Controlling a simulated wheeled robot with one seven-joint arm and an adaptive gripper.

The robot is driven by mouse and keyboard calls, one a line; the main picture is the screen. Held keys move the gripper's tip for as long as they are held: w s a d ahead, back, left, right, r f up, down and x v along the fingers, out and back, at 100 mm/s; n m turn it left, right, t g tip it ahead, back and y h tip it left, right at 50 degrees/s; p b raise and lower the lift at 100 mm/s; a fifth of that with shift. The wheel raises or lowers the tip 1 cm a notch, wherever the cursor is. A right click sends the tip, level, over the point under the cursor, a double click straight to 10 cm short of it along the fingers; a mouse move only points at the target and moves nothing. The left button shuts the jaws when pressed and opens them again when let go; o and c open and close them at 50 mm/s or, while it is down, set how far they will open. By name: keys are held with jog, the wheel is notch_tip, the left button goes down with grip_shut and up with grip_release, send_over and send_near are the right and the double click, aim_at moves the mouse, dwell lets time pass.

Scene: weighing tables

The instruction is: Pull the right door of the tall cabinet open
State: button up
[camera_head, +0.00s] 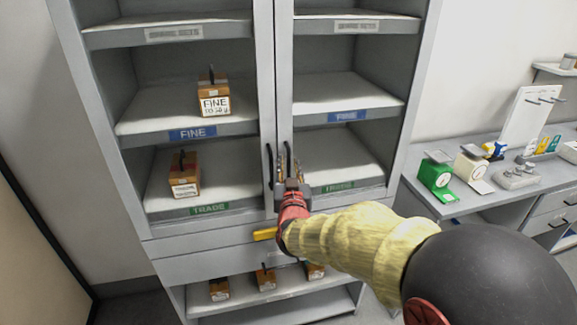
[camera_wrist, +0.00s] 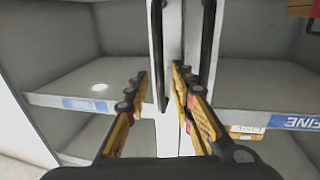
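The tall cabinet (camera_head: 264,60) has two see-through doors meeting at grey centre frames, each with a dark upright handle. The right door (camera_head: 284,80) looks shut, flush with the left door. My gripper (camera_head: 289,165) is at the right door's handle (camera_head: 287,160), low on the doors. In the wrist view, my gripper (camera_wrist: 160,76) has its two yellow-and-black fingers apart. The right door's handle (camera_wrist: 158,50) shows between them, with gaps on both sides. The left door's handle (camera_head: 268,166) is just outside the fingers; it also shows in the wrist view (camera_wrist: 208,45). Contact cannot be told.
Inside are shelves with brown boxes, such as one on the FINE shelf (camera_head: 213,97). A drawer with a yellow handle (camera_head: 264,234) and an open lower shelf (camera_head: 275,300) lie below. A side table (camera_head: 490,190) with scales stands at right.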

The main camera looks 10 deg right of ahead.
jog(key=shift+w+d, duration=0.1)
jog(key=shift+w, duration=0.45)
jog(key=c, duration=0.3)
grip_shut()
dwell(0.3)
